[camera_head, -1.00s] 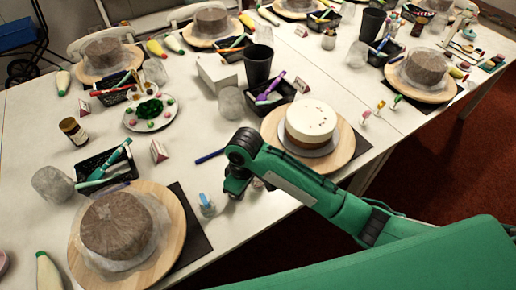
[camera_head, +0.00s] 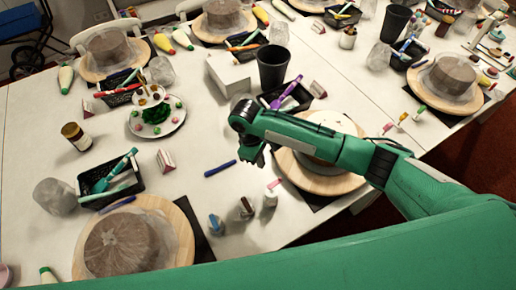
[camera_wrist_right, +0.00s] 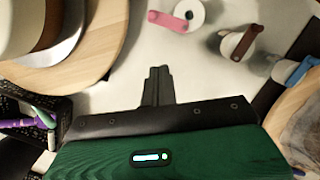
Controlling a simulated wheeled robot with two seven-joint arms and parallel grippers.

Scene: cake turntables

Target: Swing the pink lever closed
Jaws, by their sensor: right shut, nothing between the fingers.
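The pink lever (camera_head: 274,183) sits on a small white round body (camera_head: 270,198) near the table's front edge. In the right wrist view the pink lever (camera_wrist_right: 172,21) sticks out to the left from its white body (camera_wrist_right: 190,12). My right gripper (camera_head: 254,156) is shut and empty above the table, behind the lever in the head view. In the right wrist view its fingertips (camera_wrist_right: 157,72) point toward the lever, with a visible gap between them. My left gripper is not in view.
Similar bodies with a brown lever (camera_wrist_right: 247,42) and a blue lever (camera_wrist_right: 300,70) stand beside it. A wooden turntable (camera_head: 318,183) with a white cake is close by on the right. A blue pen (camera_head: 220,168) lies to the left. A black basket (camera_head: 306,104) stands behind.

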